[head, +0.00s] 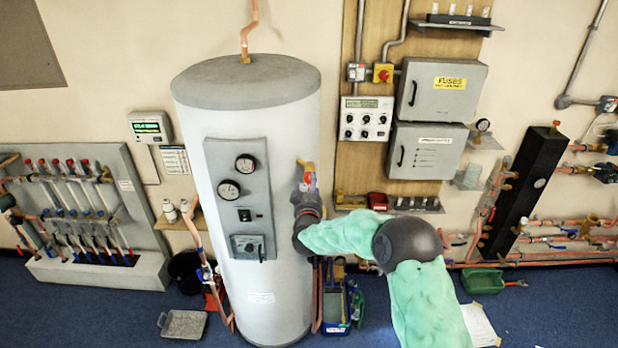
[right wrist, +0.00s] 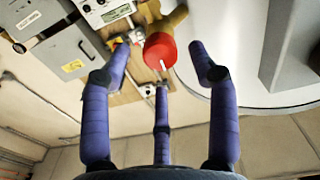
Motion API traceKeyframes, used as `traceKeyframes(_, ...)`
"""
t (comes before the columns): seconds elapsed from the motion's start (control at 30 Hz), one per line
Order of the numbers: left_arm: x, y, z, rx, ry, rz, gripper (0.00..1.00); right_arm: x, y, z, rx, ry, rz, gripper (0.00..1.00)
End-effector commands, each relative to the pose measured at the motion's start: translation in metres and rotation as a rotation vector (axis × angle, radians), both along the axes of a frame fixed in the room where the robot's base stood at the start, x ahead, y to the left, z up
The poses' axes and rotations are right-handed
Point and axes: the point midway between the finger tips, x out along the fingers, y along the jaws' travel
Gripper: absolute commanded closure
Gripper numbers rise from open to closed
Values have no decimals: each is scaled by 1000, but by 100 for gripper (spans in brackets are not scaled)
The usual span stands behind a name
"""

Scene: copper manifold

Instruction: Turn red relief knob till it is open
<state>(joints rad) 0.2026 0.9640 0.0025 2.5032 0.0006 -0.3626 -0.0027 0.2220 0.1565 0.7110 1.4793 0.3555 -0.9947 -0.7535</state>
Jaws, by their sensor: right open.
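The red relief knob (right wrist: 160,51) sits on a brass fitting (right wrist: 172,20) at the side of the white cylinder (head: 270,280). It has a pale mark on its face. In the head view, the knob (head: 309,179) shows small just beyond my right gripper (head: 308,194), which partly hides it. In the right wrist view, my gripper's purple fingers are spread wide, with the knob between and beyond their tips. A gap shows on both sides of the knob, and I see no clear contact. My left gripper is in neither view.
A grey panel with gauges (head: 240,195) is on the cylinder's front. Grey boxes (head: 440,90) and a control unit (head: 366,119) hang on the wooden board to the right. A blue crate (head: 335,308) stands on the floor below my right arm.

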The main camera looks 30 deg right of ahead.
Motion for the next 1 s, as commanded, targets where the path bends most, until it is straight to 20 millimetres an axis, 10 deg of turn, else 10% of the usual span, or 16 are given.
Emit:
traceKeyframes(0.73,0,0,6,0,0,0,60,39,-24,0,0,0,1,40)
traceKeyframes(0.93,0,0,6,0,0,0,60,39,-23,0,0,0,1,96)
traceKeyframes(1.0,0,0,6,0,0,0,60,39,-23,0,0,0,1,97)
